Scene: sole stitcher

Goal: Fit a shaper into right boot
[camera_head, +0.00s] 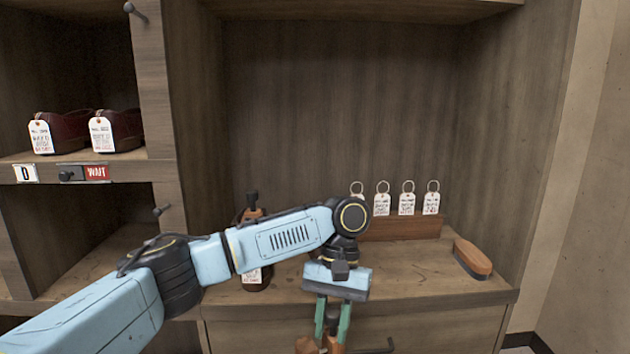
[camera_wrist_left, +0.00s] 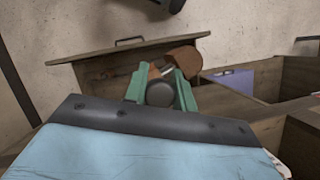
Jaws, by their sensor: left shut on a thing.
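My left gripper (camera_head: 332,330) points down in front of the counter's front edge. Its green fingers are shut on a wooden shaper (camera_head: 306,346), whose lower part is cut off by the frame. In the left wrist view the shaper's orange-brown wood (camera_wrist_left: 184,58) and round dark knob show between the fingers (camera_wrist_left: 159,90). A dark brown boot (camera_head: 263,282) with a white tag stands on the counter, mostly hidden behind my left forearm. A black knob and orange wood (camera_head: 253,210) stick up above it, seemingly another shaper in it. My right gripper is not in view.
A wooden rack (camera_head: 400,228) with several white ring tags stands at the back of the counter (camera_head: 420,275). A brush (camera_head: 472,260) lies at the right. Tagged dark red shoes (camera_head: 72,130) sit on the left shelf, above a WAIT sign (camera_head: 97,173). The counter's right front is clear.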

